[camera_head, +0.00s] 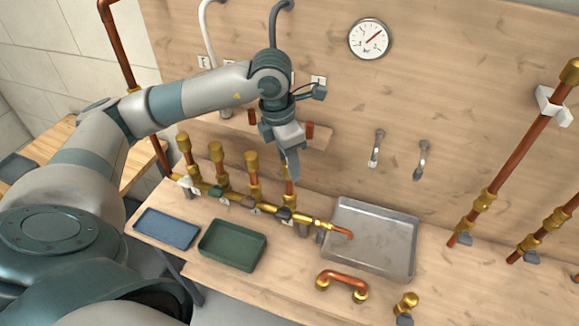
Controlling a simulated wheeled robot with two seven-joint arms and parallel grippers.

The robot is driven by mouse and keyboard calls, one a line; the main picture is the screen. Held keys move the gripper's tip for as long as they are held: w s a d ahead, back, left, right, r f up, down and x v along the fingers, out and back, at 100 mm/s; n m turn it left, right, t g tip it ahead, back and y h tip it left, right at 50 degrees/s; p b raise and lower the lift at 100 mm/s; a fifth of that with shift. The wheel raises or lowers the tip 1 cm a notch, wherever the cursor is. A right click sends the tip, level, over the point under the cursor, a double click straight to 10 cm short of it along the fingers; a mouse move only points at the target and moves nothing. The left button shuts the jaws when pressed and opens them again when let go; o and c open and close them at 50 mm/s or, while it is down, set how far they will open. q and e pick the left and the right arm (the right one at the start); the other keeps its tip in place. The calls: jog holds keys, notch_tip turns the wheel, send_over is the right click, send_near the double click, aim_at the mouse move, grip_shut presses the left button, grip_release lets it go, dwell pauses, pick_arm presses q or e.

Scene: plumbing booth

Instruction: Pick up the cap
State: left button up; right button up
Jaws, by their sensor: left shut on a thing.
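My left gripper (291,175) points down at the fourth upright stub (290,195) of the brass and copper manifold. Its jaws are shut at the top of this stub, on the cap, which is hidden behind the fingers. I cannot tell whether the cap is still seated on the stub. Three other stubs to the left have brass tops (183,142), (216,149) and (252,160). My right gripper is not in view.
A blue tray (166,229) and a green tray (232,245) lie in front of the manifold. A metal tray (385,240) is to the right. A curved copper pipe (343,281) and a brass fitting (405,304) lie near the front. Tall copper pipes (500,165) stand at right.

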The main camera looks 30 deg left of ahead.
pick_arm(q)
jog(key=shift+r, duration=0.4)
notch_tip(320, 180, up, 2)
jog(key=shift+r+b, duration=0.15)
jog(key=shift+b, duration=0.75)
jog(key=d+r+b, duration=0.3)
jog(key=d+r, duration=0.4)
jog(key=d, duration=0.4)
jog(key=shift+s+d+b, duration=0.3)
jog(key=shift+s+d, duration=0.1)
jog(key=shift+s, duration=0.05)
jog(key=shift+r, duration=0.15)
jog(key=shift+r+p, duration=1.2)
jog(key=shift+r, duration=0.9)
jog(key=shift+f, duration=0.1)
